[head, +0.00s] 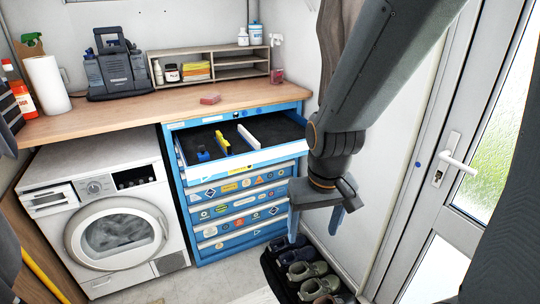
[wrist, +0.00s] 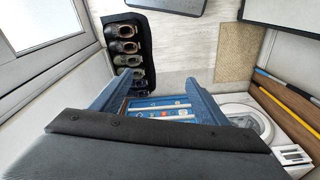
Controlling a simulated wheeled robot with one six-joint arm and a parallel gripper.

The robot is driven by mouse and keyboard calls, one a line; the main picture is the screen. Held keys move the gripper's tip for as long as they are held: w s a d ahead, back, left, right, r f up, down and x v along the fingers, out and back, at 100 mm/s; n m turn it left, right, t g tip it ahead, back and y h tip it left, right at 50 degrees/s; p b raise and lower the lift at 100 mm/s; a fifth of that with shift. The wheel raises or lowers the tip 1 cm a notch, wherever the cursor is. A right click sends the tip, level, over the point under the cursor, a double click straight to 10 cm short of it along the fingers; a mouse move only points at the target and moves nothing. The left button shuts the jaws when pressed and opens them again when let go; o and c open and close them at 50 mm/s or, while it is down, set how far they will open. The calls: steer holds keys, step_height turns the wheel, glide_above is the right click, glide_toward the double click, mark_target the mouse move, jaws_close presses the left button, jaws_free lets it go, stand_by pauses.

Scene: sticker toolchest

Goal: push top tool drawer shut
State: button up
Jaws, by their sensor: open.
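The blue tool chest (head: 240,215) stands under the wooden worktop, its drawer fronts covered in stickers. Its top drawer (head: 268,152) is pulled out, showing a dark inside with a white divider, a yellow item (head: 222,141) and a blue item (head: 203,156). The lower drawers look shut. My gripper (head: 315,230) is open and empty, to the right of the chest's front and lower than the top drawer in the picture, apart from it. In the wrist view the blue fingers (wrist: 158,78) are spread, with part of the blue chest showing between them.
A washing machine (head: 115,225) stands left of the chest. A black tray of shoes (head: 300,272) lies on the floor below my gripper. A wall and a glazed door (head: 440,165) are at the right. A red block (head: 210,99) lies on the worktop (head: 140,112).

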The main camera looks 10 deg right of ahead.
stand_by(0.4)
steer(key=c, duration=0.3)
steer(key=w+d+f+m+t, duration=0.1)
steer(key=w+d+m, duration=0.1)
steer(key=w, duration=0.2)
steer(key=w+d+f+m+t, duration=0.1)
steer(key=w+d+m+t, duration=0.1)
steer(key=w, duration=0.3)
steer(key=w+d+f+m+t+b, duration=0.1)
steer(key=w+d+t, duration=0.1)
steer(key=w, duration=0.3)
steer(key=shift+d+f+m+h, duration=0.15)
steer(key=shift+d+m+h, duration=0.15)
steer(key=shift+m, duration=0.1)
jaws_close()
steer(key=w+f+m+t+y+p, duration=0.1)
steer(key=w+m+t, duration=0.3)
steer(key=w, duration=0.8)
steer(key=w+f+m+t+y+p, duration=0.1)
steer(key=w+m+t+y, duration=0.2)
steer(key=w, duration=0.9)
steer(key=shift+w+a+m+t, duration=0.25)
steer(key=shift+a+m+t, duration=0.2)
steer(key=shift+m, duration=0.65)
